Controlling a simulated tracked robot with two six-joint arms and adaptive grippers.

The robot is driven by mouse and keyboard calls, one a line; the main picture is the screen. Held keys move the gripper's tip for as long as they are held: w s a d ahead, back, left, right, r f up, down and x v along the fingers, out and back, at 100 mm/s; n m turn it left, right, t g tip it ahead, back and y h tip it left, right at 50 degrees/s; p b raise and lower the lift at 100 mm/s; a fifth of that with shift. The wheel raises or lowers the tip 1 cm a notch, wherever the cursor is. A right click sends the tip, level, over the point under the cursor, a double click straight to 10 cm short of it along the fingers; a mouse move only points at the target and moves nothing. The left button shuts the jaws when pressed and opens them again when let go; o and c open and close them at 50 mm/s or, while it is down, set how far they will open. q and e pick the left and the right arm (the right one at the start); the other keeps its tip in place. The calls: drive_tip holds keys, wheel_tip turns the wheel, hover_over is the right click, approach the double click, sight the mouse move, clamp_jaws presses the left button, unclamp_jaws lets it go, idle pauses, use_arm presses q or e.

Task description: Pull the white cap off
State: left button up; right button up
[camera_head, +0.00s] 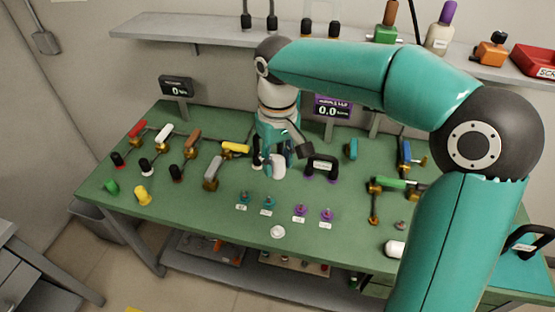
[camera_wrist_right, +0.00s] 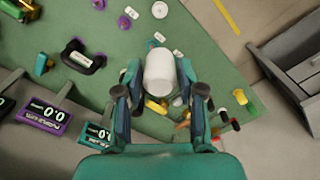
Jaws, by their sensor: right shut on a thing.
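My right gripper (camera_head: 275,160) reaches down over the middle of the green workbench. It is shut on a white cylindrical cap (camera_head: 279,168). In the right wrist view the white cap (camera_wrist_right: 160,75) sits between the two fingertips of the right gripper (camera_wrist_right: 160,67), its rounded end facing away from the palm. I cannot tell from these views whether the cap is still on a part beneath it, as the gripper hides its surroundings. My left gripper is not in view.
The green workbench (camera_head: 200,205) holds several valves with coloured handles on the left. A black handle (camera_head: 322,163) stands just right of the gripper. Small teal and purple knobs (camera_head: 300,210) and a white disc (camera_head: 278,231) are in front. A white cylinder (camera_head: 395,249) lies right.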

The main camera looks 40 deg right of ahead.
wheel_tip(320, 180, up, 3)
drive_tip(key=p, duration=0.3)
idle(0.4)
